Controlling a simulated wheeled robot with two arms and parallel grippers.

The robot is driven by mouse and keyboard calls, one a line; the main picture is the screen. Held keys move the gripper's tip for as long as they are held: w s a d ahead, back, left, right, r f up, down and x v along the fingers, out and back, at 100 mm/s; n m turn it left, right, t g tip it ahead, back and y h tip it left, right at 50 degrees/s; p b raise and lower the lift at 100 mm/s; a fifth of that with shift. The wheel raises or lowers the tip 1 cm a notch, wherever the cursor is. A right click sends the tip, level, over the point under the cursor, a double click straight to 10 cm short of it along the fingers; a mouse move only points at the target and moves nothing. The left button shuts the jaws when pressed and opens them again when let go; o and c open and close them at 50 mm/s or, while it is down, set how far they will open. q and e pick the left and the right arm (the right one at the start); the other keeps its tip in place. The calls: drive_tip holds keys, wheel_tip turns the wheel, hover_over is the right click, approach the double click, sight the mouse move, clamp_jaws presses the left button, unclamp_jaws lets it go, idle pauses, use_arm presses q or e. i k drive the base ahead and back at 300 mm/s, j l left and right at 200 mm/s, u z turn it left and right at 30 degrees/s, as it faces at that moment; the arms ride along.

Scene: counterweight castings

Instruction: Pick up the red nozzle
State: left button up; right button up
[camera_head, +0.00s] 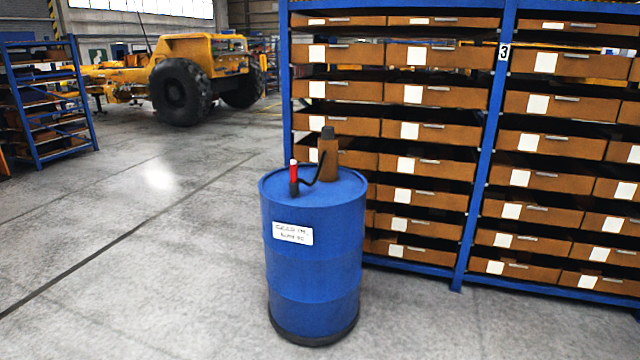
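The red nozzle (294,175) stands upright on top of a blue drum (314,250), near the left side of the lid. It is a thin red piece with a pale tip and a dark lower part. A dark hose (310,183) runs from it to a brown pump body (328,160) with a dark cap on the same lid. The drum stands upright on the floor and carries a white label with handwriting. Neither of my grippers shows in the head view.
A blue shelving rack (480,160) with several rows of brown boxes stands close behind and right of the drum. Grey floor (130,240) is clear to the left and front. A yellow wheeled vehicle (190,70) and another blue rack (45,100) are farther back left.

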sight(293, 169)
drive_tip(key=i+j+z, duration=0.15)
drive_tip(key=z, duration=0.25)
drive_tip(key=i+j+z, duration=0.1)
drive_tip(key=j+z, duration=0.25)
drive_tip(key=i+j+z, duration=0.15)
drive_tip(key=z, duration=0.25)
